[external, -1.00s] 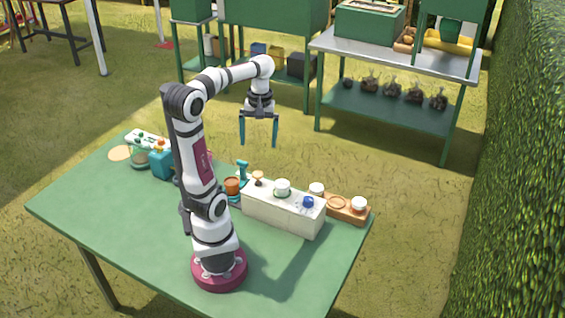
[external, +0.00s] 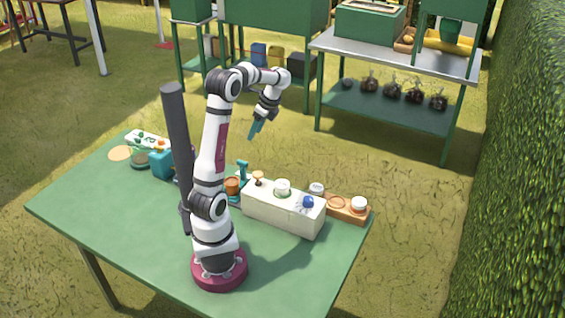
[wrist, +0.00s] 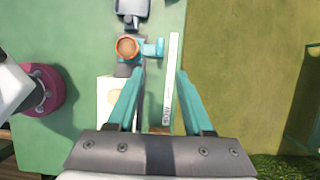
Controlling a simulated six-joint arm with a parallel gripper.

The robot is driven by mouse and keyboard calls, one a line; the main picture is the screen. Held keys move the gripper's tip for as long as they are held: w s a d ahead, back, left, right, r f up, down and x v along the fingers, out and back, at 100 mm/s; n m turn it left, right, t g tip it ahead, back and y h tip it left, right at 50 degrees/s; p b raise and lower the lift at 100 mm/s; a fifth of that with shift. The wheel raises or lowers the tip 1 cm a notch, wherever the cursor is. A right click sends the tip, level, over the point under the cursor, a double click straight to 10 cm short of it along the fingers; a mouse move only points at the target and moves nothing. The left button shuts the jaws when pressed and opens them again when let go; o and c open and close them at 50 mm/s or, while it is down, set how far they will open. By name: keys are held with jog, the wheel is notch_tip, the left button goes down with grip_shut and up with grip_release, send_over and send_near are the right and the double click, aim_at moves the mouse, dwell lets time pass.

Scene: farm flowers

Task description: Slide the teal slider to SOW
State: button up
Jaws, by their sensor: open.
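The teal slider (wrist: 152,47) sits beside a terracotta round top (wrist: 127,47) on a dark rail in the wrist view. In the external view its teal upright (external: 242,169) stands left of the white box. A pale strip (wrist: 173,75) runs along the rail's right side, with small lettering near its lower end that looks like SOW. My gripper (wrist: 160,72) is open and empty. Its teal fingers point toward the rail and strip, and the slider lies beyond the fingertips. In the external view my gripper (external: 255,130) hangs tilted above the table's far edge, clear of the slider.
The white box (external: 283,211) with a blue knob (external: 308,202) stands right of the slider. An orange-brown tray (external: 348,207) lies beyond it. A teal block (external: 160,163) stands at left. The green table's (external: 105,220) front left is clear.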

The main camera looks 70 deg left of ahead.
aim_at(242, 161)
jog(key=x, duration=1.5)
jog(key=shift+a+f, duration=0.1)
jog(key=shift+f, duration=0.2)
jog(key=shift+c, duration=0.2)
grip_shut()
